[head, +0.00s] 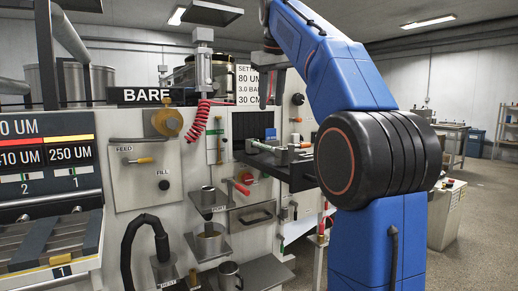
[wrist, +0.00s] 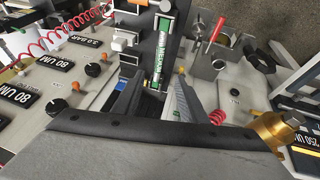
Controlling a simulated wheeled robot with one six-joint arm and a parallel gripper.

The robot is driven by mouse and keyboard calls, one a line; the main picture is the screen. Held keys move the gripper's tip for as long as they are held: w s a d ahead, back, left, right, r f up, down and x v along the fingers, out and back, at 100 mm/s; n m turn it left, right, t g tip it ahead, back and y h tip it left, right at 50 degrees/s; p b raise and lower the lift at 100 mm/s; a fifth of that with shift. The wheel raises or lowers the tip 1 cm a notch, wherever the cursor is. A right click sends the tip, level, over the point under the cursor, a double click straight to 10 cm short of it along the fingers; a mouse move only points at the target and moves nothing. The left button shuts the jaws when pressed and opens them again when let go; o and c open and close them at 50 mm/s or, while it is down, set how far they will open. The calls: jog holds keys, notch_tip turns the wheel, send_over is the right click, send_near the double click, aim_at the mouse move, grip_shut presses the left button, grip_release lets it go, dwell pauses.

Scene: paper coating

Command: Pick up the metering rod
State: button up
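A slim pale bar with a green label (wrist: 163,52), partly lettered "METER", lies along a dark shelf in the wrist view; I take it to be the metering rod, though I cannot be sure. In the head view a thin pale bar with green parts (head: 262,147) lies along the black shelf (head: 290,174), partly hidden by my arm. In the wrist view my gripper (wrist: 155,96) has its two fingers spread apart. The labelled bar lies beyond the fingertips, and nothing shows gripped. In the head view my gripper's dark end (head: 272,62) is above the shelf.
A coiled red hose (head: 199,120) hangs left of the shelf. A rack with micron labels (head: 68,152) stands at the left.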

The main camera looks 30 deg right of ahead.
send_over(268, 149)
notch_tip(268, 149, down, 10)
jog(key=shift+f, duration=0.25)
jog(key=shift+x, duration=2.65)
jog(key=shift+s+a, duration=0.1)
jog(key=shift+a, duration=0.1)
grip_shut()
